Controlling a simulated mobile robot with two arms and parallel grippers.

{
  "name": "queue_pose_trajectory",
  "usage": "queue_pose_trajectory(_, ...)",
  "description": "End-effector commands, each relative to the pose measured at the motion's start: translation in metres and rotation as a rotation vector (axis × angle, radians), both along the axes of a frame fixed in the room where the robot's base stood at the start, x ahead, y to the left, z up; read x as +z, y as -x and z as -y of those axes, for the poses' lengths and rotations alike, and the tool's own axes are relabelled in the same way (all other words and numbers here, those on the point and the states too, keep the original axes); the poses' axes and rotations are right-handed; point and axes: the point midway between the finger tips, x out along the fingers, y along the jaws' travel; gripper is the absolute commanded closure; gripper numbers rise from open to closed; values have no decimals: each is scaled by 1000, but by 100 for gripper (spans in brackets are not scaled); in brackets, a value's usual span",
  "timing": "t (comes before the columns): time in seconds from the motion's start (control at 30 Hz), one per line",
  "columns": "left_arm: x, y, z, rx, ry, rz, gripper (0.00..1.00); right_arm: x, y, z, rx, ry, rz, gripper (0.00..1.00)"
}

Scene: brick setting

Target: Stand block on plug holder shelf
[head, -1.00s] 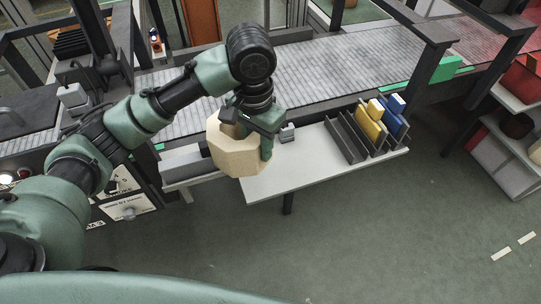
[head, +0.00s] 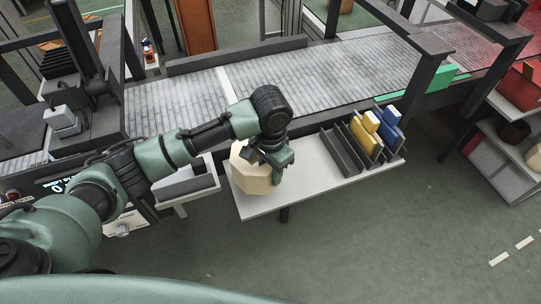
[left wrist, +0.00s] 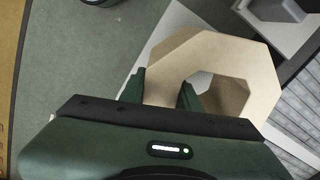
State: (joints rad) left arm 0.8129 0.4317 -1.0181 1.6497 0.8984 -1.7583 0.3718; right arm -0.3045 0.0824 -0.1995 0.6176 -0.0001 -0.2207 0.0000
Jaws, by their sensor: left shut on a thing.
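The block is a beige octagonal ring with a hole through it. In the head view the block (head: 250,181) is at the left end of the white shelf (head: 305,182); the left wrist view also shows it (left wrist: 205,54). My left gripper (head: 274,166) is shut on the block's wall, with one finger outside and one in the hole, as the left wrist view (left wrist: 163,94) shows. The block is over or on the shelf; I cannot tell whether its underside touches. My right gripper is not in view.
A dark slotted rack (head: 345,148) with yellow (head: 368,132) and blue (head: 390,127) pieces stands on the shelf's right part. The roller conveyor (head: 330,75) runs behind. A grey unit (head: 185,183) is left of the shelf. Bare shelf lies between block and rack.

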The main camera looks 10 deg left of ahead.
Motion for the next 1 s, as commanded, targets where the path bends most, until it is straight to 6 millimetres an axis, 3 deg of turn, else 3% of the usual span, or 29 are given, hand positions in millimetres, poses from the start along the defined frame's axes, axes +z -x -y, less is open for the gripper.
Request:
queue_pose_trajectory(0.63, -67, -2, 0, 2, 1, 4, 100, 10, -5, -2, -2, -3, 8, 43)
queue_pose_trajectory(1.0, -73, -2, 1, 0, 2, 7, 100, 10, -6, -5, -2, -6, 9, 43)
